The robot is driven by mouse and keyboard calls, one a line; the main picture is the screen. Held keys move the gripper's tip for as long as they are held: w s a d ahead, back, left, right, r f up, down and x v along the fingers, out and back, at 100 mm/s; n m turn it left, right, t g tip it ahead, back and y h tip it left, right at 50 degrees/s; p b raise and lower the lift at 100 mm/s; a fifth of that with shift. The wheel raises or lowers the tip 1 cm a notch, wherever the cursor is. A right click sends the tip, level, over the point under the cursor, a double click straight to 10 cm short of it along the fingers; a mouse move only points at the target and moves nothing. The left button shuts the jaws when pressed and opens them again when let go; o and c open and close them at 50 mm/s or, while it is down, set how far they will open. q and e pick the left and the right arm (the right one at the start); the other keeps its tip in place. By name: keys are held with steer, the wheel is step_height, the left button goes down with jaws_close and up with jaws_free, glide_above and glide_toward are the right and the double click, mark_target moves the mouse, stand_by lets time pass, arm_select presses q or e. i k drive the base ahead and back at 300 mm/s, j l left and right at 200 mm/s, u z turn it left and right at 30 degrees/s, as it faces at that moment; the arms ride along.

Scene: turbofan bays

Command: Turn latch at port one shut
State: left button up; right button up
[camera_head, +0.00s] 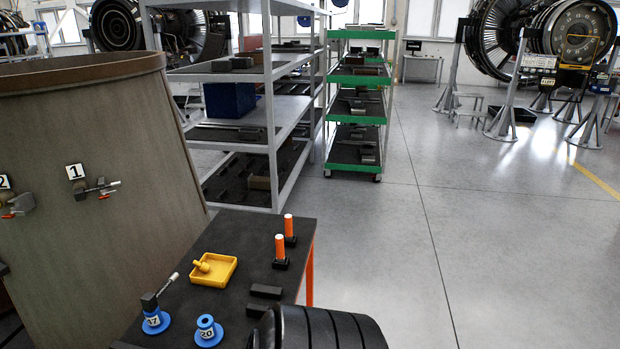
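The latch at port one (98,189) is on the side of the large brown-grey casing (110,245) at the left. It is a small metal fitting with a silver bar pointing right and a small red part under it. A white label "1" (76,171) is just above it at its left. Whether the latch is fully open or partly turned cannot be told at this size. Neither of my grippers shows in the head view, and nothing is seen touching the latch.
A second latch (18,206) with a red end is near label "2" (5,182). A dark table (205,325) holds a yellow tray (214,268), orange-handled pieces (280,248) and blue-based fittings (207,331). A grey shelf rack (274,120) and green cart (358,120) stand behind.

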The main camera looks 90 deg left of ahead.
mark_target(106, 195)
steer(key=i+j+u, duration=0.1)
steer(key=u, duration=0.4)
steer(key=i+u, duration=0.3)
steer(key=u, duration=0.15)
steer(key=i+l+u, duration=0.1)
steer(key=u, duration=0.4)
steer(key=i+l+u, duration=0.2)
steer(key=u, duration=0.3)
steer(key=i, duration=0.05)
